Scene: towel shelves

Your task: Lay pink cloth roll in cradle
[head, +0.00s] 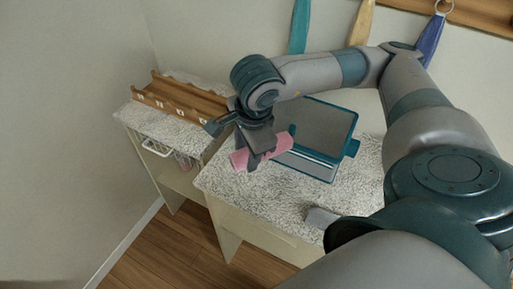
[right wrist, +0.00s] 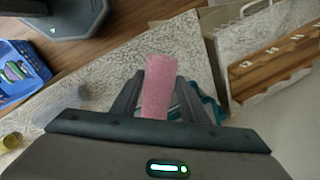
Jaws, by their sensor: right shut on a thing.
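The pink cloth roll (head: 280,144) is held in my right gripper (head: 258,157), above the speckled counter's left part. In the right wrist view the roll (right wrist: 158,85) sits between the two fingers (right wrist: 157,98) and sticks out past their tips. My right gripper is shut on it. A wooden cradle rack (head: 180,96) with raised dividers and small white labels stands on the lower counter at the left. It also shows at the right of the right wrist view (right wrist: 270,70). The roll is apart from the rack. My left gripper is not in view.
A teal-framed grey bin (head: 352,148) stands on the speckled counter (head: 270,205), close behind the roll. A white wire basket (head: 156,148) is under the rack's counter. Towels (head: 300,25) hang on the back wall. A blue container (right wrist: 22,58) shows in the right wrist view.

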